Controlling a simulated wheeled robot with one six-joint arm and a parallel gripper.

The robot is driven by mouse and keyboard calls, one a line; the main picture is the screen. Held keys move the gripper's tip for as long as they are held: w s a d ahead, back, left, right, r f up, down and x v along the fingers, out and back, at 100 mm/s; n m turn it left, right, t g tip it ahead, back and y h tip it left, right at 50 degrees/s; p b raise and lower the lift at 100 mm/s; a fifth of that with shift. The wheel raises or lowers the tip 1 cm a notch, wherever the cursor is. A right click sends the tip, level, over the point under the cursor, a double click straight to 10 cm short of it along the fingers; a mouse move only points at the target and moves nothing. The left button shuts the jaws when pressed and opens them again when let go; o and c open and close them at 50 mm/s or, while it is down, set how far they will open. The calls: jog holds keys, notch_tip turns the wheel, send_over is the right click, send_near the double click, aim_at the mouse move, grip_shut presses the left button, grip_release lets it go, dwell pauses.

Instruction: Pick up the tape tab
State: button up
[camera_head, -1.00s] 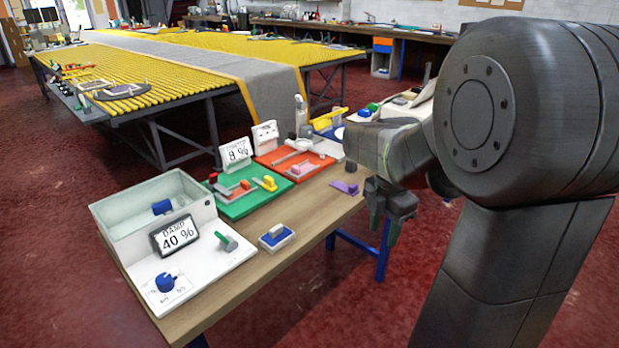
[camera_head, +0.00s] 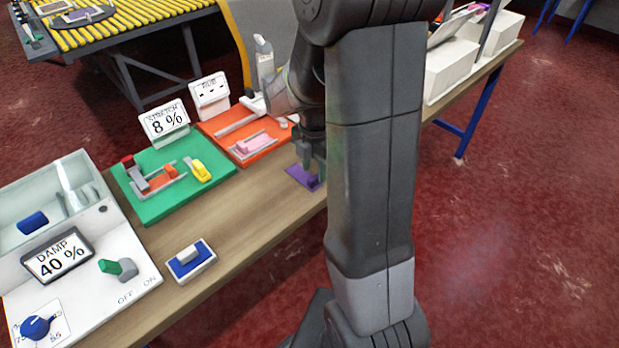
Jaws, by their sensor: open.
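A small flat purple piece with a raised part, which looks like the tape tab (camera_head: 298,175), lies on the wooden table (camera_head: 262,205) near its front edge. My gripper (camera_head: 313,168) is open and low, right over the purple piece, with its fingers pointing down. The fingertips are at the raised part, and I cannot tell whether they touch it. My arm hides part of the gripper and the table just to the right of it.
An orange board (camera_head: 228,142) with a pink block and a green board (camera_head: 150,207) with a yellow handle lie left of the gripper. A white damp unit (camera_head: 110,265) and a blue-and-white block (camera_head: 190,262) are nearer. White boxes (camera_head: 450,75) stand at right. Bare table lies between the boards and the front edge.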

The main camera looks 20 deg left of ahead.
jog(key=shift+s+f, duration=0.15)
jog(key=shift+f, duration=1)
grip_shut()
